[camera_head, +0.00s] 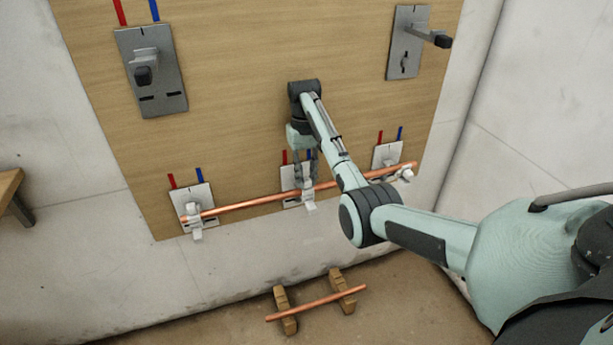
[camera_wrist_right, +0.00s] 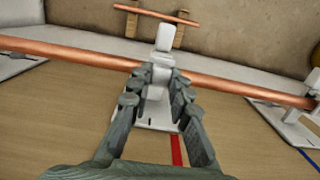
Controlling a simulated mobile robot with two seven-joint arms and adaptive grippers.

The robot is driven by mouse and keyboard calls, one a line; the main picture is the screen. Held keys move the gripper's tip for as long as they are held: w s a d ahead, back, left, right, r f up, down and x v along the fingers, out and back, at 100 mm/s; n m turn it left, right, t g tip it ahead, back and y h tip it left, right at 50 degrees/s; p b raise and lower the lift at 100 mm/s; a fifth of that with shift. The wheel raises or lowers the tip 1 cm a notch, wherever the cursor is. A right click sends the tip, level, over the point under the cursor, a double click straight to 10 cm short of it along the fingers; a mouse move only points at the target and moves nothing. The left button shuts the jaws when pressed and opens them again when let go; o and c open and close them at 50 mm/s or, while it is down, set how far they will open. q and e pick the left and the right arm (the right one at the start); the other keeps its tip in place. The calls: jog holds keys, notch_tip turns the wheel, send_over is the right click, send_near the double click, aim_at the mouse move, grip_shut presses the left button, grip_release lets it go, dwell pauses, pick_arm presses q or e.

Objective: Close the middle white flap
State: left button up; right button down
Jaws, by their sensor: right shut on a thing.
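The middle white flap (camera_head: 310,205) belongs to the middle bracket under the long copper pipe (camera_head: 240,204) on the wooden board. In the wrist view the flap (camera_wrist_right: 165,37) sticks out past the pipe (camera_wrist_right: 225,82). My right gripper (camera_head: 306,168) reaches down the board to this bracket. In the wrist view the fingers of my right gripper (camera_wrist_right: 160,80) lie on both sides of the white bracket part at the pipe and are shut on it. The fingers hide part of the bracket and pipe. My left gripper is not in view.
Similar white brackets hold the pipe at the left (camera_head: 196,222) and right (camera_head: 404,174). Grey metal plates are mounted higher, at left (camera_head: 170,85) and right (camera_head: 403,55). A short copper pipe (camera_head: 330,299) rests on two wooden blocks on the floor. A wooden table edge (camera_head: 10,190) shows at left.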

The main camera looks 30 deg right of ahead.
aim_at(306, 178)
jog(key=c, duration=1.4)
grip_release()
jog(key=shift+f, duration=0.1)
notch_tip(306, 178, up, 12)
jog(key=shift+w, duration=0.4)
jog(key=shift+d, duration=0.1)
jog(key=shift+s, duration=0.15)
